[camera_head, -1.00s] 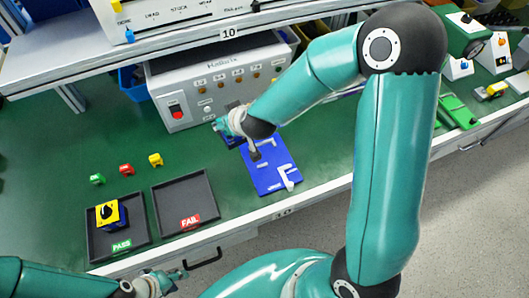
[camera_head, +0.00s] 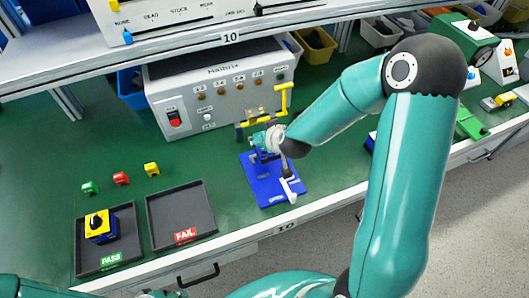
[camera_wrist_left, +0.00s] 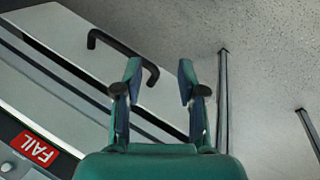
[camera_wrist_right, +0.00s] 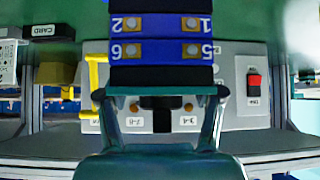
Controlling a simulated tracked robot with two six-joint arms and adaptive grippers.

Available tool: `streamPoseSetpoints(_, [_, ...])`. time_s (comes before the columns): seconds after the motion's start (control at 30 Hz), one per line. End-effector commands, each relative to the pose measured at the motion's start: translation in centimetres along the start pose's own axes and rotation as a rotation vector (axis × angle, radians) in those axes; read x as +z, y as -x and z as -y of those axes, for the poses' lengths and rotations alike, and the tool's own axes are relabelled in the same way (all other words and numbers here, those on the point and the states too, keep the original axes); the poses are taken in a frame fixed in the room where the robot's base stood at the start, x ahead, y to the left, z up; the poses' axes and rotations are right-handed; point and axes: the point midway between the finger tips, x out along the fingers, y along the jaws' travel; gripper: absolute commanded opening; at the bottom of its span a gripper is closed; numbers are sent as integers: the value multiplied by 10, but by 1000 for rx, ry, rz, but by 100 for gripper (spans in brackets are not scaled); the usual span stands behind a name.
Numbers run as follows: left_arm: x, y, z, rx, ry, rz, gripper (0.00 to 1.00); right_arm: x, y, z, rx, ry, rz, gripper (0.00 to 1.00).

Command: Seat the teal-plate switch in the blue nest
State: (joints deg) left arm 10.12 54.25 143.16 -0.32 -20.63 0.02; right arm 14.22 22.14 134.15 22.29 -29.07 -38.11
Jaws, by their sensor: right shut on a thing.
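The blue nest (camera_head: 262,188) is a flat blue plate on the green bench with a white lever clamp (camera_head: 289,188) at its near right side. My right gripper (camera_head: 268,143) is over the far part of the nest. In the right wrist view it (camera_wrist_right: 165,95) is shut on the switch (camera_wrist_right: 163,48), whose blue body shows numbered terminals and a black part between the fingers. My left gripper (camera_wrist_left: 160,85) is open and empty near the bench's front edge.
A grey test box (camera_head: 215,90) stands behind the nest. A yellow-handled fixture (camera_head: 283,98) stands between them. The PASS tray (camera_head: 125,255) holds a yellow-plate switch (camera_head: 99,226); the FAIL tray (camera_head: 190,200) is empty.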

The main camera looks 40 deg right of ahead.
Motion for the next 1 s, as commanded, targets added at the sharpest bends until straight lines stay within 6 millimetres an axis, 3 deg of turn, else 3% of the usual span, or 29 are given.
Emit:
streamPoseSetpoints(0.5, [0, -4, 2, 0, 0, 0, 40, 38, -38, 0, 1, 0, 0, 23])
streamPoseSetpoints(0.77, [0, -4, 2, 0, 0, 0, 40, 38, -39, 0, 2, -1, -3, 23])
streamPoseSetpoints(0.8, [0, -4, 2, 0, 0, 0, 40, 38, -39, 0, 2, -1, -2, 68])
streamPoseSetpoints(0.93, [0, -4, 2, 0, 0, 0, 40, 38, -39, 0, 2, -1, -2, 90])
streamPoseSetpoints(1.0, [0, -4, 2, 0, 0, 0, 40, 38, -39, 0, 2, -1, -2, 92])
